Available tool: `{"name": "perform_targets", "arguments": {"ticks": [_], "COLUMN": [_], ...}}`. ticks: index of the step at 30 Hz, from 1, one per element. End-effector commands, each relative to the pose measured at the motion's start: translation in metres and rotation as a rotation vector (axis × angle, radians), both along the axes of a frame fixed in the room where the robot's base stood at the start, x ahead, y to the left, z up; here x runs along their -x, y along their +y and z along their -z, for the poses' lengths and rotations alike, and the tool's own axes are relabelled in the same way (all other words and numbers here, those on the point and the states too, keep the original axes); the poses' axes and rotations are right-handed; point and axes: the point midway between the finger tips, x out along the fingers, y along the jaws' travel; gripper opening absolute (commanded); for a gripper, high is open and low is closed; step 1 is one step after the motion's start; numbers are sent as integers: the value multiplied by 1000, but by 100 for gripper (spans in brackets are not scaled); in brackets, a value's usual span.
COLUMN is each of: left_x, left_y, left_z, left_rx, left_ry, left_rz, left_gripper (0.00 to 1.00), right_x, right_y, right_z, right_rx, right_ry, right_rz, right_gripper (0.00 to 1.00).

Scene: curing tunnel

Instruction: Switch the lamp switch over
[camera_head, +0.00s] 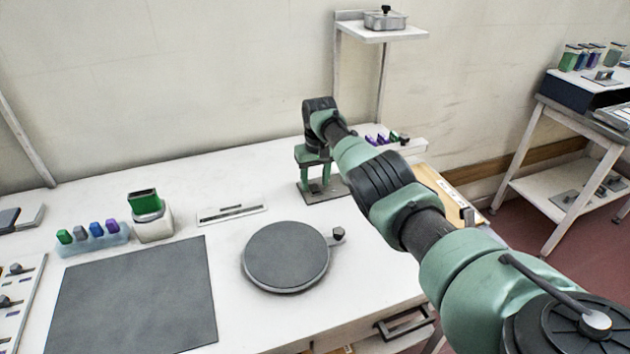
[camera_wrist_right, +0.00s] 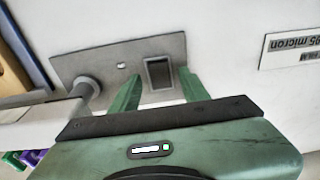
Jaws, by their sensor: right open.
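A grey metal plate (camera_head: 340,191) lies on the white table under my right gripper (camera_head: 317,186). In the right wrist view the plate (camera_wrist_right: 95,67) carries a dark-framed rectangular rocker or recess (camera_wrist_right: 158,72), which looks like the lamp switch, and a small pale spot beside it. My right gripper's green fingers (camera_wrist_right: 159,76) are open, one on each side of this rectangle, with nothing visibly held. Which way the switch is tipped, and whether the fingers touch the plate, I cannot tell. My left gripper is not in view.
A round grey disc (camera_head: 287,256) with a side knob, a dark mat (camera_head: 135,300), a slotted strip (camera_head: 232,213) and a green-topped white holder (camera_head: 153,222) lie left of my right arm. A shelf (camera_head: 400,34) stands behind. Purple pieces (camera_head: 380,139) sit right of the gripper.

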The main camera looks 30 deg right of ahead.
Motion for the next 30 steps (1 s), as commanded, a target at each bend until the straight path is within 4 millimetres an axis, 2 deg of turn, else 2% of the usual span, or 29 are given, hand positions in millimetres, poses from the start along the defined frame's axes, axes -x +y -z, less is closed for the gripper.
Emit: {"name": "perform_targets", "arguments": {"ticks": [5,9,15,30], "left_x": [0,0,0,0], "left_y": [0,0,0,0], "left_z": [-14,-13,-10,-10], "left_rx": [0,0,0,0], "left_ry": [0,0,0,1], "left_rz": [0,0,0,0], "left_gripper": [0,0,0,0], "right_x": [3,5,8,9], "right_y": [-1,1,1,2], "right_z": [-26,-47,-69,-73], "right_rx": [3,1,2,0], "right_ry": [-2,-4,-3,-1], "right_rz": [0,0,1,1], "right_gripper": [45,45,45,45]}}
